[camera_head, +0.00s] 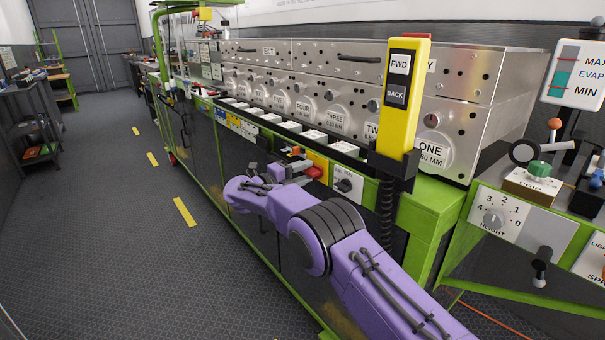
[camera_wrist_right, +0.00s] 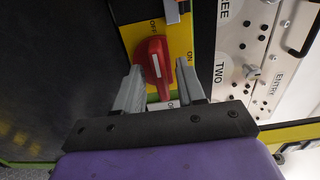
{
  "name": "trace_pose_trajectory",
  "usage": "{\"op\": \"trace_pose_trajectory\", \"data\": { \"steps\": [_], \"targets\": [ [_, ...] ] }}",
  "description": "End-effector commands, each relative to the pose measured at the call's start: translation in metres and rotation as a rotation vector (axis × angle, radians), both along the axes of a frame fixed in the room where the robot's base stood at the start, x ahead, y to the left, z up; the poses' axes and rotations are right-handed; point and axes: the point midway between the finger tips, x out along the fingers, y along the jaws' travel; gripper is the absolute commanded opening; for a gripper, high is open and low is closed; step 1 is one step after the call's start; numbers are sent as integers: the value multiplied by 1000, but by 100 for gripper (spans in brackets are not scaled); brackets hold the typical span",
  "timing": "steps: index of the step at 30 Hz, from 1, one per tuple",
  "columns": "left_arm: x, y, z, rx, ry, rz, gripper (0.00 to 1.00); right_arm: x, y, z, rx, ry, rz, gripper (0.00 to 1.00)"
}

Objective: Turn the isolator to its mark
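The isolator is a red handle (camera_wrist_right: 153,62) with a white line, on a yellow plate (camera_wrist_right: 183,45) marked OFF and ON. In the wrist view its white line runs nearly upright in the picture, its upper end toward the OFF mark. My right gripper (camera_wrist_right: 159,66) is open, one grey finger on each side of the handle; whether either finger touches it I cannot tell. In the head view the red handle (camera_head: 314,172) shows small on the bench front, just beyond my right gripper (camera_head: 297,174), which partly hides the area. My left gripper is not in view.
Close to the isolator are a white panel with a black knob (camera_head: 344,185) and a yellow FWD/BACK pendant (camera_head: 402,95) in a black holder. Steel boxes (camera_head: 475,70) with numbered labels line the bench top. The floor (camera_head: 110,230) at left is clear.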

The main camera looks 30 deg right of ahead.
Motion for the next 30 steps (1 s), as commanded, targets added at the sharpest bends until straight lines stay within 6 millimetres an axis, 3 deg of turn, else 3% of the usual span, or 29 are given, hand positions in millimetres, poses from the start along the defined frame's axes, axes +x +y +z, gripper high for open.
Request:
{"op": "trace_pose_trajectory", "data": {
  "steps": [2, 6, 17, 30],
  "targets": [
    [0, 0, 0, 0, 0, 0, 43, 0, 0, 0, 0, 0, 0, 39],
    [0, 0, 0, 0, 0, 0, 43, 0, 0, 0, 0, 1, 0, 0],
    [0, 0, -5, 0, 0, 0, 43, 0, 0, -2, 2, -27, 0, 0],
    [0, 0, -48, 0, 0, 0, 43, 0, 0, -7, 27, -327, -1, 0]
  ]
}}
